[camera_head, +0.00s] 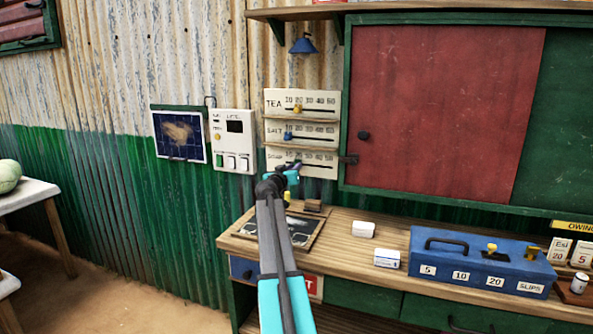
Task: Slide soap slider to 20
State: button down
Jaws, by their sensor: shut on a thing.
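The soap slider panel (326,172) is the lowest of the cream boards on the wall, with a dark slot under a scale of 10 to 50. My gripper (294,168) is at the left part of this slot, close to the 10 and 20 marks, shut on the soap slider knob. The knob is hidden by the gripper, so its exact reading cannot be told. My arm reaches up to it from the bottom of the picture.
Above are the salt slider (288,136) and the tea slider (297,108). A switch panel (233,150) is on the left, and a red sliding door (440,110) on the right. The counter (345,262) below holds white boxes and a blue cash box (470,258).

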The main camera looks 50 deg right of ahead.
jog(key=c, duration=1.6)
grip_release()
jog(key=shift+s+a, duration=0.1)
jog(key=shift+b+v, duration=0.8)
jog(key=shift+v, duration=6)
jog(key=shift+r, duration=0.1)
